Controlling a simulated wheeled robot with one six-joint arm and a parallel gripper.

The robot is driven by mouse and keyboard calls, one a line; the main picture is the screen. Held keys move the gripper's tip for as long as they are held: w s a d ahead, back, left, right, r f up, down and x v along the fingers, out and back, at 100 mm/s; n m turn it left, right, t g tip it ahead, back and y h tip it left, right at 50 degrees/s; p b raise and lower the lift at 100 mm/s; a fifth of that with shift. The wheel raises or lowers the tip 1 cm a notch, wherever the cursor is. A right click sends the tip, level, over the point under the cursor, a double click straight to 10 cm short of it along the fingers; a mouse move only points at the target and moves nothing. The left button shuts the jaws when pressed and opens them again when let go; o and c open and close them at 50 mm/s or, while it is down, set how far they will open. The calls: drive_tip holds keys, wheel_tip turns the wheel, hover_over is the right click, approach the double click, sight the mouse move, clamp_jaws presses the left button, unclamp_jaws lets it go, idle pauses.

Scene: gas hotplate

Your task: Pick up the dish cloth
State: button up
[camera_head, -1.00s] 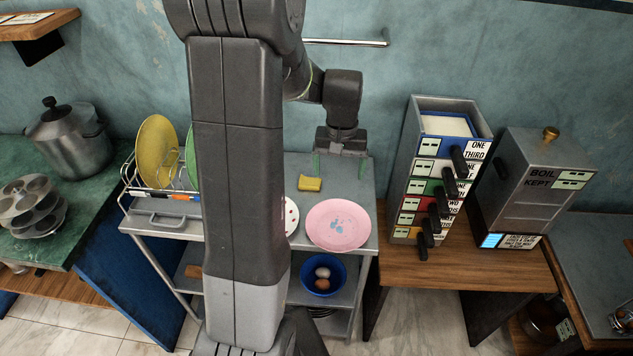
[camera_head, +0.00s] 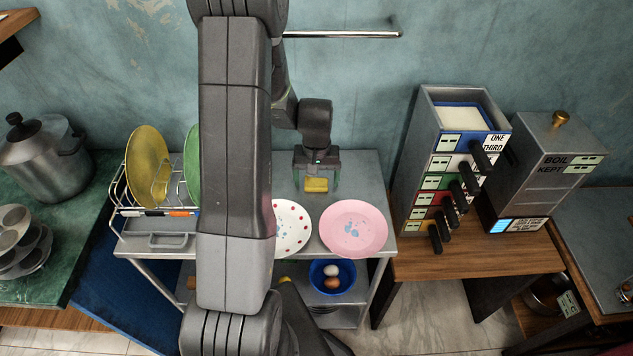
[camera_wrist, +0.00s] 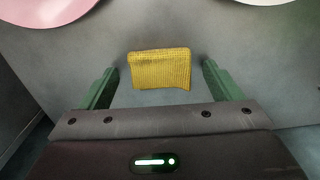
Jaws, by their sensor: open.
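The dish cloth, a small yellow folded piece with a woven look, lies on the grey metal table (camera_head: 350,172), showing in the head view (camera_head: 316,185) and the wrist view (camera_wrist: 160,70). My gripper (camera_head: 319,190) is over it in the head view, its fingers pointing down. In the wrist view its two green fingers (camera_wrist: 160,66) stand open, one on each side of the cloth, with a gap on both sides. I cannot tell how far the fingertips are above the table. The cloth is not held.
A pink plate (camera_head: 353,228) and a red-dotted white plate (camera_head: 291,229) lie in front of the cloth. A dish rack (camera_head: 122,195) with yellow and green plates is at left. A drawer tower (camera_head: 408,180) stands at right. The wall with a rail (camera_head: 345,35) is behind.

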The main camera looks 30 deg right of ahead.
sight(316, 180)
drive_tip(key=shift+f, duration=0.1)
drive_tip(key=c, duration=1.1)
drive_tip(key=shift+o, duration=0.2)
wheel_tip(316, 180, up, 10)
drive_tip(key=shift+b, duration=0.35)
drive_tip(key=o, duration=0.4)
drive_tip(key=shift+c, duration=0.2)
drive_tip(key=c, duration=0.3)
